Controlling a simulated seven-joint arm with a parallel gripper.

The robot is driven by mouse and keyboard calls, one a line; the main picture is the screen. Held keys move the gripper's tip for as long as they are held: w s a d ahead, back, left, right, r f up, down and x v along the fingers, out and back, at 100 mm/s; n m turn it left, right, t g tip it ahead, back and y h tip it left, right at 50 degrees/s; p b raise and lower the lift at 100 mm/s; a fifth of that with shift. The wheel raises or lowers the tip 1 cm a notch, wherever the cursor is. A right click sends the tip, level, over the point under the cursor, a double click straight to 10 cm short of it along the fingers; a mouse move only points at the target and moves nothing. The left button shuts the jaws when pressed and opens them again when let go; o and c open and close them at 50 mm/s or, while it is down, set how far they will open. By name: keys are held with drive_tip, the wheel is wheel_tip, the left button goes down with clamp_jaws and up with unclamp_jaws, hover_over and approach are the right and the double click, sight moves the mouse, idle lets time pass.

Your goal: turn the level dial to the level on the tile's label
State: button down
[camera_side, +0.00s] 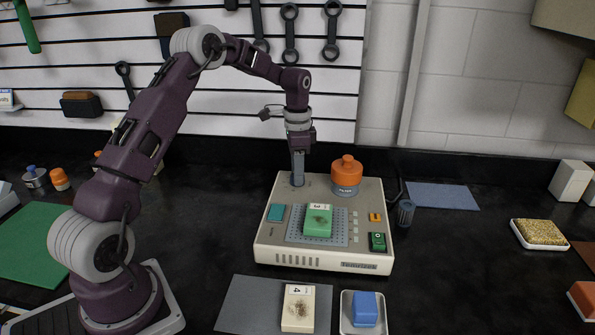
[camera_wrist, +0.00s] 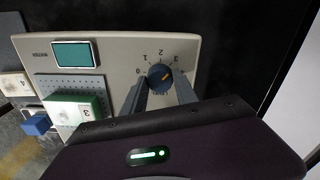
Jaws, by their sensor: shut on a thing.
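The level dial (camera_wrist: 158,83) is a dark round knob with an orange pointer, set in the cream machine (camera_side: 275,245). My gripper (camera_wrist: 160,92) is shut on the dial, one finger on each side. In the side view my gripper (camera_side: 297,182) reaches down at the machine's back left and hides the dial. A green tile (camera_side: 318,226) lies on the machine's perforated plate; its white label reads 3 in the wrist view (camera_wrist: 86,113).
The machine also has a teal screen (camera_wrist: 74,54) and a green switch (camera_side: 377,242). In front are a cream tile labelled 4 (camera_side: 297,318) and a blue block (camera_side: 365,308) in a white tray.

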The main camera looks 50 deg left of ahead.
drive_tip(key=c, duration=0.9)
unclamp_jaws()
drive_tip(key=shift+c, duration=0.2)
wheel_tip(320, 180, up, 7)
drive_tip(key=shift+r, duration=0.1)
